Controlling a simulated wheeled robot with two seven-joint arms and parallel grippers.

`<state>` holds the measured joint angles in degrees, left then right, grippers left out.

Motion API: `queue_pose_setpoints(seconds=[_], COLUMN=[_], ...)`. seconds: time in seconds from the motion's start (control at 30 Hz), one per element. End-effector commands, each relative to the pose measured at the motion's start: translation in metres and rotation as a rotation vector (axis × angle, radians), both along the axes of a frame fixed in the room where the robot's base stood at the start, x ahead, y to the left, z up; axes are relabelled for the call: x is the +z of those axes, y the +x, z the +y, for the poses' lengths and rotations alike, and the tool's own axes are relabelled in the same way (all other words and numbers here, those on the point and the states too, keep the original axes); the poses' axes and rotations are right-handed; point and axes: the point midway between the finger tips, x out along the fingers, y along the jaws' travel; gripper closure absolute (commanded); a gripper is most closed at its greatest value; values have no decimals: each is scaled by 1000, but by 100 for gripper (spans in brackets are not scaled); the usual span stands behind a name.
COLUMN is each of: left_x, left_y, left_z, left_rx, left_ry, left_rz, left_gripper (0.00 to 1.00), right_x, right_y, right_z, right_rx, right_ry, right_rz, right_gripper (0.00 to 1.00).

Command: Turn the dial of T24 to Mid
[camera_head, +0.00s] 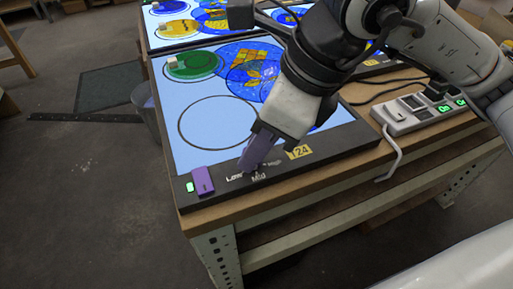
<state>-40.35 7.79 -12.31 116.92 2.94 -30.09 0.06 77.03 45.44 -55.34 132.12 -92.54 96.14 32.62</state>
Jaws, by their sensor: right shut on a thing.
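The T24 light table (196,145) lies on the workbench, its yellow "24" label (299,152) on the dark front edge. The dial sits by the Low, Mid (258,176) and High markings, but my gripper hides it, so I cannot tell where it points. My right gripper (250,168) reaches down from the upper right, its purple-grey fingers shut at the dial's place. My left gripper is not in view.
A purple switch (202,181) and a lit green indicator (189,187) are left of the dial. Glass pieces, among them a green disc (193,65), lie on the lit panel. A power strip (414,112) with green lights stands at the right.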

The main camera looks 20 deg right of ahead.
Motion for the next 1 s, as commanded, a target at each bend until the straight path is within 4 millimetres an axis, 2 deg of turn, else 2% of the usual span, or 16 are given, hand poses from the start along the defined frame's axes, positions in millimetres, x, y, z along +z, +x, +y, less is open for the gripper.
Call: queue_pose_setpoints(seconds=[0.5, 0.53, 0.6, 0.9, 1.0], left_x=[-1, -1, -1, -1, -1], left_y=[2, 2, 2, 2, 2], left_z=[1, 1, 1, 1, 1], left_rx=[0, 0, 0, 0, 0], left_ry=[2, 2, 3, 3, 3], left_rz=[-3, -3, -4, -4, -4], left_gripper=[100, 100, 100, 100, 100], right_x=[2, 2, 1, 1, 7], right_y=[0, 0, 0, 0, -1], right_z=[0, 0, 0, 0, -2], right_rx=[-19, -18, -18, -17, -18], right_ry=[1, 1, 1, 1, 1], right_rz=[-2, -2, -2, -1, -4], right_gripper=[100, 72, 60, 58, 58])
